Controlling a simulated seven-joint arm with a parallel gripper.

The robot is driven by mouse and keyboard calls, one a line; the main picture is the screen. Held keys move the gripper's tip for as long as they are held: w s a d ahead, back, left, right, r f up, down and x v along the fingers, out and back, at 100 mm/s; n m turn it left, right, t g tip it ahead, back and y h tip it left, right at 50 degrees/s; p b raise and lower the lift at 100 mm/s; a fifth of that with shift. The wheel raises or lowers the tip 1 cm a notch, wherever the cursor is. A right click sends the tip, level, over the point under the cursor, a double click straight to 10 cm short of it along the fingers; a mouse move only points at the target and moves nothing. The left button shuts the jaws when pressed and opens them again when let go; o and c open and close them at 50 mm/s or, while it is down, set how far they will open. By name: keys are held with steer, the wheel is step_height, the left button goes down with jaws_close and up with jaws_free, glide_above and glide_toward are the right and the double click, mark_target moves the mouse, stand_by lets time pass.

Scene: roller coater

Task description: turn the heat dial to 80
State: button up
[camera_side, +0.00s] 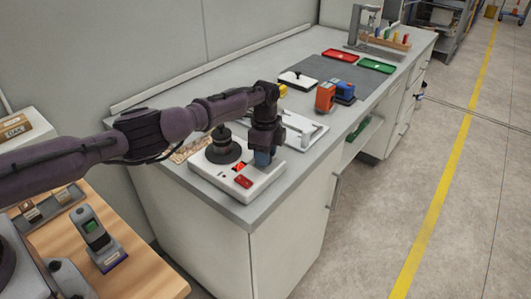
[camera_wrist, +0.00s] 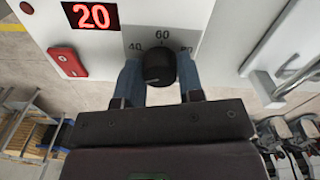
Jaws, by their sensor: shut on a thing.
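The heat dial is a black round knob (camera_wrist: 159,68) on the front panel of a white machine (camera_side: 208,167). Printed marks 40, 60 and part of 80 show around the knob in the wrist view. A red display (camera_wrist: 90,16) reads 20. My gripper (camera_wrist: 160,80) has its blue fingers on the left and right of the knob, shut on it. In the side view my gripper (camera_side: 263,158) points down at the machine's right front, and the dial is hidden behind it. The knob's pointer is not clear to see.
A red switch (camera_wrist: 67,63) sits left of the dial and also shows in the side view (camera_side: 243,181). A black round part (camera_side: 222,148) stands on the machine. A white tray-like device (camera_side: 303,130) lies just behind. Orange (camera_side: 325,97) and blue (camera_side: 345,91) items stand farther back.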

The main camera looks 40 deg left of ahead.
steer(key=m, duration=0.8)
steer(key=shift+m, duration=0.4)
steer(key=m, duration=0.3)
steer(key=shift+r+m, duration=0.1)
steer(key=shift+m, duration=0.2)
steer(key=m, duration=0.4)
steer(key=shift+m, duration=0.3)
steer(key=m, duration=0.4)
steer(key=shift+m, duration=0.3)
steer(key=m, duration=0.9)
steer(key=shift+m, duration=1.8)
